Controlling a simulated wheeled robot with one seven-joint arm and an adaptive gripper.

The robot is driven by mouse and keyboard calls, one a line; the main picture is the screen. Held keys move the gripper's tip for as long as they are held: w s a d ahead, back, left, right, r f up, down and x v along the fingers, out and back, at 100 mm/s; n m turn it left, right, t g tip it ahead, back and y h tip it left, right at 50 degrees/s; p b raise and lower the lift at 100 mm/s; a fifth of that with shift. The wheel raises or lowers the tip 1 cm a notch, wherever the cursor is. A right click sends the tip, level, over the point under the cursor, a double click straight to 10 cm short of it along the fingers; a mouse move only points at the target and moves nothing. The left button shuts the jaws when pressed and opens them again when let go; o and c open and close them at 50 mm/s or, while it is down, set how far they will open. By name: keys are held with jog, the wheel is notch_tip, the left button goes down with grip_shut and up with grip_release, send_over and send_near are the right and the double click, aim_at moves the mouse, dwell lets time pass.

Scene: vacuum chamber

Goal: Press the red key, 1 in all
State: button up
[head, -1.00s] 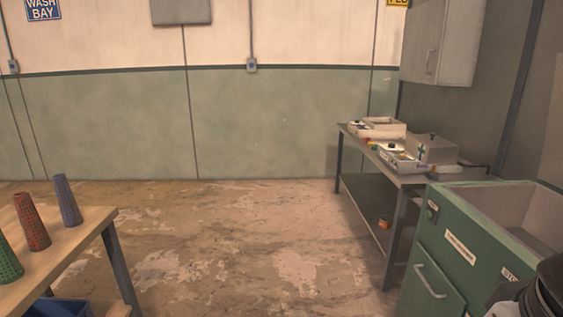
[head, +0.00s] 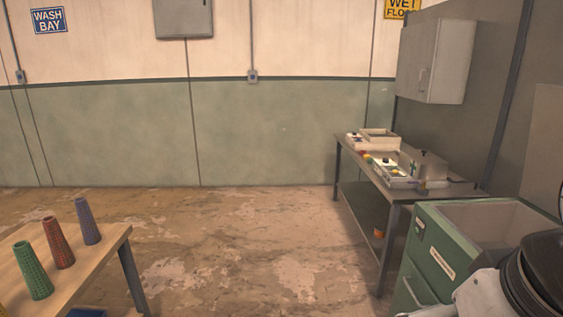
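A long bench (head: 436,192) stands against the right wall. On it is a pale box with small coloured parts on its top (head: 389,172), and a second pale box (head: 379,138) farther back. Small red, yellow and green bits (head: 366,157) show at the bench's left edge between them. At this distance I cannot tell which of these, if any, is the red key. My gripper is not in view; only dark and pale parts of my arm show at the lower right.
A green unit with an open basin (head: 436,262) stands at the right, near the bench's front end. A wooden table (head: 93,257) with green, red and blue cones is at the lower left. The floor (head: 240,240) between is clear. A wall cabinet (head: 435,62) hangs above the bench.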

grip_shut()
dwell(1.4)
